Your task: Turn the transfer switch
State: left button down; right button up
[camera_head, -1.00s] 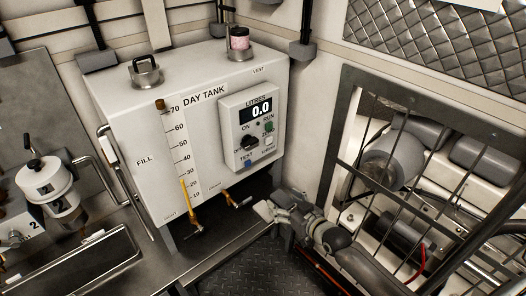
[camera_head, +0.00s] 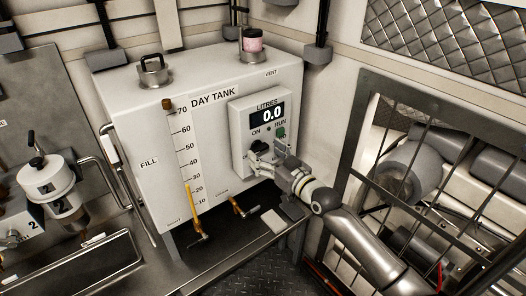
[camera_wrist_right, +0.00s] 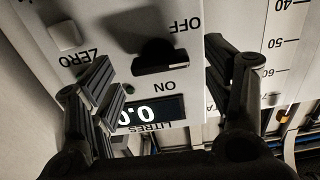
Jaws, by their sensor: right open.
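The transfer switch is a black rotary knob (camera_head: 262,147) on the grey control panel (camera_head: 237,117) on the front of the day tank (camera_head: 140,110). In the right wrist view, which is upside down, the knob (camera_wrist_right: 163,58) sits between the OFF and ON labels. My right gripper (camera_head: 266,160) is at the lower part of the panel, open and empty. In the wrist view its fingers (camera_wrist_right: 165,82) are spread on either side of the knob, with gaps; I cannot tell how near they are in depth. My left gripper is not in view.
Two brass valves (camera_head: 238,207) stick out under the tank. A barred guard (camera_head: 350,135) stands on the right, and a white filter canister (camera_head: 48,182) on the left.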

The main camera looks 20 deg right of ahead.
jog(key=shift+x, duration=1)
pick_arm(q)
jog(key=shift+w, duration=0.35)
pick_arm(e)
jog(key=c, duration=1)
